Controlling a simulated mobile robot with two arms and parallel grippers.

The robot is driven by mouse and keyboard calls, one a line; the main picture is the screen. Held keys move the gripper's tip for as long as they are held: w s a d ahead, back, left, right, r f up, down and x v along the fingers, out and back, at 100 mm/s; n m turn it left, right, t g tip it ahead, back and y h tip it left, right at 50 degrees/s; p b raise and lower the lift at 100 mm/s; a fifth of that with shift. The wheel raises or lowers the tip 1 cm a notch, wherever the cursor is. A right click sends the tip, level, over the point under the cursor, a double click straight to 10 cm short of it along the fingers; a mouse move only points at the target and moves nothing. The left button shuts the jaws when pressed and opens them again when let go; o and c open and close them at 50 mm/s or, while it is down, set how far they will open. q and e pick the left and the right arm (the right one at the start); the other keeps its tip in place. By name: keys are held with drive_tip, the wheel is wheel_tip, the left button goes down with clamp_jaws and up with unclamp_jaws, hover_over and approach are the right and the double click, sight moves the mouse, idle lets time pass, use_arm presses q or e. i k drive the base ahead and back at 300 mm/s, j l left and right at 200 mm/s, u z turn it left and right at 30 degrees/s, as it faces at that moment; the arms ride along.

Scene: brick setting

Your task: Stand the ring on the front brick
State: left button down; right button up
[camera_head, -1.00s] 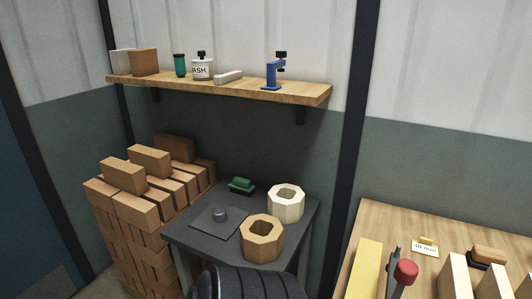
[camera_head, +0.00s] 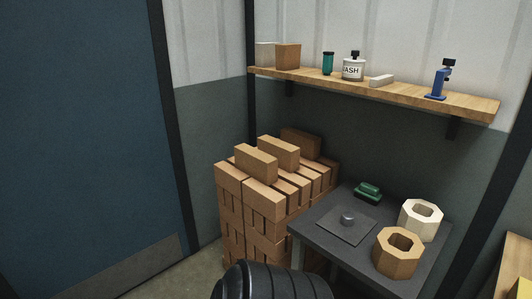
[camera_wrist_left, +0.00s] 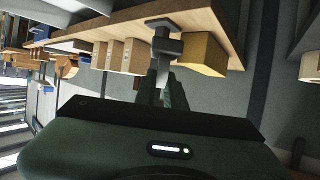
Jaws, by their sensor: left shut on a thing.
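In the head view a tan octagonal ring (camera_head: 399,253) and a cream octagonal ring (camera_head: 421,219) lie flat on a dark side table (camera_head: 325,249). Left of it is a stack of bricks. Single bricks lie on top: a front brick (camera_head: 256,163), a middle one (camera_head: 278,153) and a back one (camera_head: 301,142). My left gripper (camera_wrist_left: 164,72) shows only in the left wrist view, shut on a dark grey thing (camera_wrist_left: 165,43) that I cannot name. Neither gripper shows in the head view, and both rings are apart from the stack.
A green object (camera_head: 368,192) and a dark plate with a grey knob (camera_head: 347,219) are also on the side table. A wooden shelf (camera_head: 400,89) hangs above. A blue door (camera_head: 80,130) is at left. The wrist view shows a yellow block (camera_wrist_left: 203,54) and wooden pieces.

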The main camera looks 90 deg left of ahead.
sight(255, 152)
drive_tip(key=k+j+u, duration=0.1)
drive_tip(key=j+u, duration=0.2)
drive_tip(key=u, duration=0.15)
drive_tip(key=j+u, duration=0.3)
drive_tip(key=u, duration=0.15)
drive_tip(key=j+u, duration=0.45)
drive_tip(key=i+j, duration=0.1)
drive_tip(key=j, duration=0.55)
drive_tip(key=i+j, duration=0.1)
drive_tip(key=j, duration=0.6)
drive_tip(key=i+j, duration=0.1)
drive_tip(key=j, duration=0.55)
drive_tip(key=i+j, duration=0.1)
drive_tip(key=j, duration=0.55)
